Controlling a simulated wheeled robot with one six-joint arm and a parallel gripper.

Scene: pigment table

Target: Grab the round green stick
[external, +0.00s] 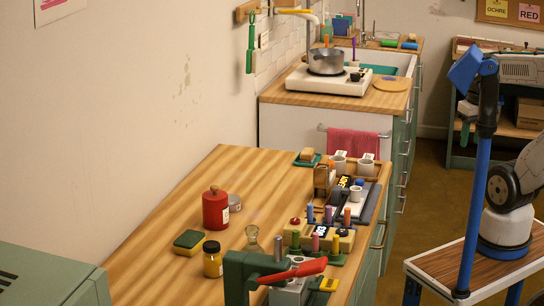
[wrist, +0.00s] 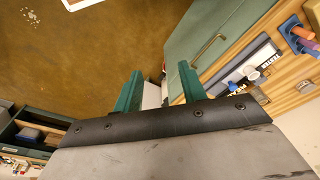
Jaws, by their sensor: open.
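In the external view several coloured sticks stand upright in blocks on the wooden table (external: 170,215). A green cylinder (external: 389,43) lies on the far counter. My gripper (wrist: 160,83) is in the wrist view, its two green fingers apart with nothing between them. It is over the floor beside the table, away from the sticks. It does not show in the external view.
A green press with a red handle (external: 293,271) stands at the table's front. A red jar (external: 215,209), a yellow jar (external: 212,260) and a sponge (external: 189,240) are on the left. An orange stick (wrist: 303,32) and a purple one stand in a blue holder near a grey tray.

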